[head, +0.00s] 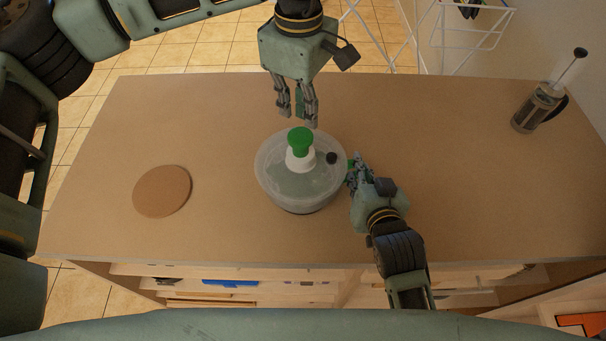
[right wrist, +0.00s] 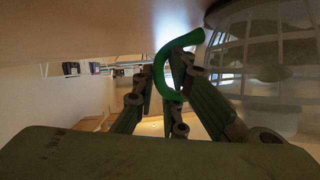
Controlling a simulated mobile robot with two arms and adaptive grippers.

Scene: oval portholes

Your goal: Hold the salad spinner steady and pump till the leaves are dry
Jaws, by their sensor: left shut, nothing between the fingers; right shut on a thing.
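The salad spinner (head: 275,178) stands upright on the table, with a clear bowl and lid. Its green pump knob (head: 300,138) stands up on a white collar. My left gripper (head: 298,118) is shut and empty just behind the knob, pointing toward it without visibly gripping it. My right gripper (head: 352,170) is at the bowl's right side, shut on the green side handle (right wrist: 178,45). In the right wrist view the curved handle runs between the fingers, with the clear bowl (right wrist: 262,55) beside it.
A round brown board (head: 162,191) lies left of the spinner. A French press (head: 538,107) stands at the table's far right. A white wire rack (head: 470,40) is behind the table. The table (head: 450,170) is clear between spinner and press.

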